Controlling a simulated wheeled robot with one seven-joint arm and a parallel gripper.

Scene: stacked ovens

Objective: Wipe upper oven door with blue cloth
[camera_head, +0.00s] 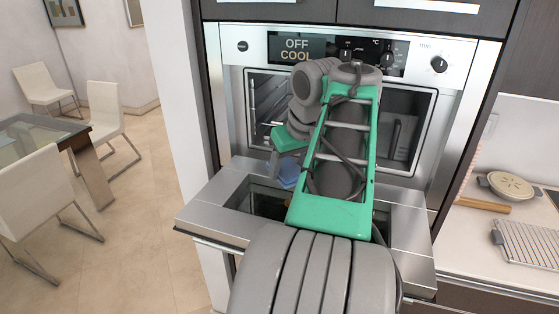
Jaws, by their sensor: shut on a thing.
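The upper oven (415,105) is in front of me with its panel reading "OFF COOL". Its door (215,215) is folded down flat, showing a steel frame around a dark glass window. The blue cloth (289,172) is a small patch at the back left part of the door, beside the green part of my gripper (284,160). My gripper is shut on the cloth, low over the door. My arm hides the middle of the door and much of the oven opening. I cannot tell whether the cloth touches the glass.
A counter on the right holds a pie (509,186), a wooden rolling pin (483,205) and a wire rack (527,244). A glass table (32,135) and white chairs (105,108) stand far left. The floor left of the oven is clear.

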